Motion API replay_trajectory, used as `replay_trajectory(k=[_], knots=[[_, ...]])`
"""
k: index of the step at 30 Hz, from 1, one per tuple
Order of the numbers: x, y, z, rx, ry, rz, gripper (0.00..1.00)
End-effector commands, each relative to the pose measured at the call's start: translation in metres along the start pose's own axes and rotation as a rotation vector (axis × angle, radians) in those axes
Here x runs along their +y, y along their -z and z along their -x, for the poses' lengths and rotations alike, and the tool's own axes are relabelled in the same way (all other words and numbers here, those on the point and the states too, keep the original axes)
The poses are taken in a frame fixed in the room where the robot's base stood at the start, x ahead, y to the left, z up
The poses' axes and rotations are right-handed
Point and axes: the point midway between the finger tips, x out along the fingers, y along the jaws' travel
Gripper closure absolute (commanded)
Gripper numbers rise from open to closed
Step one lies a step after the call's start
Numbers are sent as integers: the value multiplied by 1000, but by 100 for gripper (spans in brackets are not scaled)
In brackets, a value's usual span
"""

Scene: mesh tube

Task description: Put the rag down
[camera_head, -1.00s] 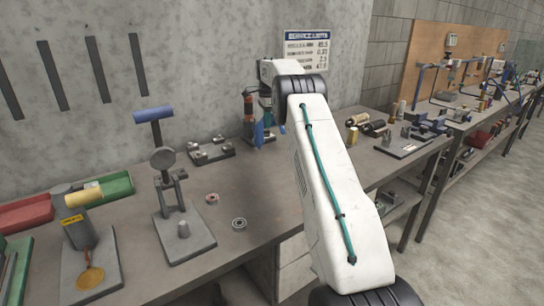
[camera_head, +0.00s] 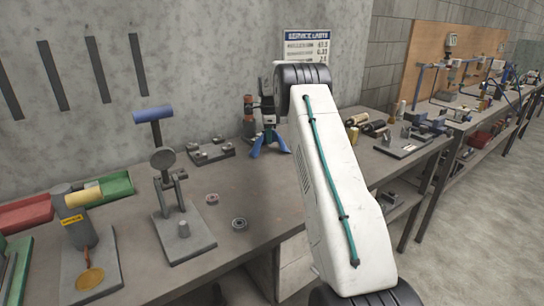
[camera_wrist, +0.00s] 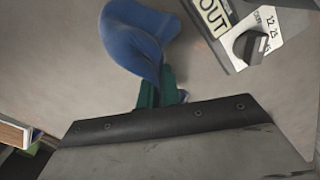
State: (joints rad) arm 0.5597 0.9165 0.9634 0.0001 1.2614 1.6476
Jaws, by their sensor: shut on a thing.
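The blue rag (camera_head: 257,147) hangs from my gripper (camera_head: 268,130) in the head view, near the back of the bench. It spreads out to both sides below the jaws, close to the bench top; I cannot tell whether it touches. In the wrist view the rag (camera_wrist: 136,38) is bunched beyond the green fingers of my gripper (camera_wrist: 150,90), which are shut on it. My white arm hides part of the bench behind.
A labelled device with a black knob (camera_wrist: 249,46) lies close right of the rag in the wrist view. A grey fixture block (camera_head: 207,152) and two small rings (camera_head: 239,224) are to the left on the bench (camera_head: 130,240).

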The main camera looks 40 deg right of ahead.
Motion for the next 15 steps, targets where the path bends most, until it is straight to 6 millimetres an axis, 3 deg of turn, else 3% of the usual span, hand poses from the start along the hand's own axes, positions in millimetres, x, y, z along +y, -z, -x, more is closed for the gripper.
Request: replay_trajectory(k=[9,15], knots=[[56,10,-12,0,-2,-1,100],[81,14,-23,0,-2,0,100]])
